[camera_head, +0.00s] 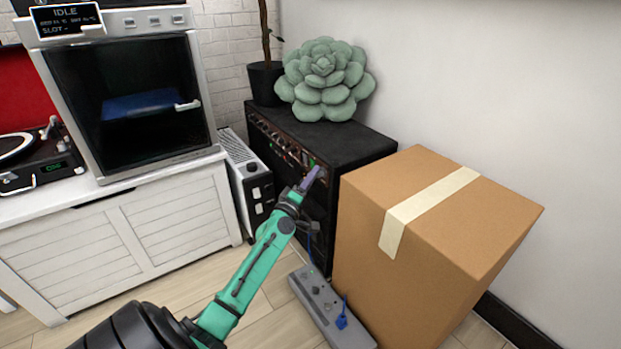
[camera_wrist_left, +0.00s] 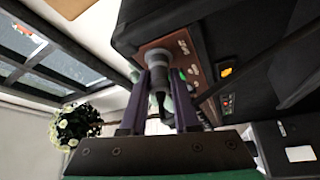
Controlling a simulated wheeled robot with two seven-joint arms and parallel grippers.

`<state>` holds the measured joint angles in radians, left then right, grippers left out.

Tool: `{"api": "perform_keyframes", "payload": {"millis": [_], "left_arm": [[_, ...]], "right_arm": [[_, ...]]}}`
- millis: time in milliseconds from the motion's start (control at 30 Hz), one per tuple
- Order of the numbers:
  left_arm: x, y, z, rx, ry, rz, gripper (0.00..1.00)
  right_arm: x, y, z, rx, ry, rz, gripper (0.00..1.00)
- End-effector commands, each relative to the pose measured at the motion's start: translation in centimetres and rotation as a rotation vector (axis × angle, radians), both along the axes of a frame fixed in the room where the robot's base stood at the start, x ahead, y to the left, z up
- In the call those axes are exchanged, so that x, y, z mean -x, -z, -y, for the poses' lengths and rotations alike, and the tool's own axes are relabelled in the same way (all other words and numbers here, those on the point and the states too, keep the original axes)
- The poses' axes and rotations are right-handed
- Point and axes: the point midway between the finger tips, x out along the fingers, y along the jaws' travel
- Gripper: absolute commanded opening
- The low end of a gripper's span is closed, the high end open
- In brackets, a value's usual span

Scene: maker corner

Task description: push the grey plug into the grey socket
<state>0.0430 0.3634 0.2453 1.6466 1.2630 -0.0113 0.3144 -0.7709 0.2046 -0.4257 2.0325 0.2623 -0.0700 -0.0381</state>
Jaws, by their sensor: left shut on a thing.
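My left gripper (camera_head: 311,177) reaches to the front control panel of the black amplifier (camera_head: 345,146). In the left wrist view its two purple fingers (camera_wrist_left: 158,100) are shut on a grey plug (camera_wrist_left: 157,72), with a dark end toward the camera. The plug's far end meets or overlaps the brown panel (camera_wrist_left: 183,46); I cannot tell whether it is in a hole. The grey socket is not clearly visible and may be hidden behind the plug. In the head view the fingers cover the plug. My right gripper is not in view.
A large cardboard box (camera_head: 470,225) stands close on the right of the amplifier. A grey pedal (camera_head: 318,300) with a blue plug (camera_head: 341,320) lies on the floor. A white heater (camera_head: 240,165) and cabinet (camera_head: 165,215) stand left. A succulent cushion (camera_head: 325,85) tops the amplifier.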

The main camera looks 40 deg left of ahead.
Motion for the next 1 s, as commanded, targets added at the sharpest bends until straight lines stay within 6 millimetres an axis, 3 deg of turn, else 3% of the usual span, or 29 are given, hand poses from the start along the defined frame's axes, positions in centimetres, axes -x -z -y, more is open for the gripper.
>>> {"api": "perform_keyframes", "payload": {"millis": [67,100,167,200,567,667,1000], "left_arm": [[-0.2,0.0,0.1,0.0,0.0,0.0,0.0],[-0.2,0.0,0.1,0.0,0.0,0.0,0.37],[-0.2,0.0,0.1,0.0,0.0,0.0,0.6],[-0.2,0.0,0.1,0.0,0.0,0.0,0.64],[0.3,0.1,0.2,0.0,0.001,-0.001,0.64],[1.7,0.5,0.4,0.0,0.001,-0.004,0.64],[9.7,2.3,2.0,-0.002,0.001,-0.006,0.64]], "right_arm": [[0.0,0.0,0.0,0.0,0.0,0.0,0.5],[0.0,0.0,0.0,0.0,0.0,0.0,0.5],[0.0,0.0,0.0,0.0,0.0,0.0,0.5],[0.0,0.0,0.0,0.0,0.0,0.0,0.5],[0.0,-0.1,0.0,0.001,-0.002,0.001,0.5],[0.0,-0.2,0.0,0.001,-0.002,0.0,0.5],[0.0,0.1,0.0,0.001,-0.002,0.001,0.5]]}}
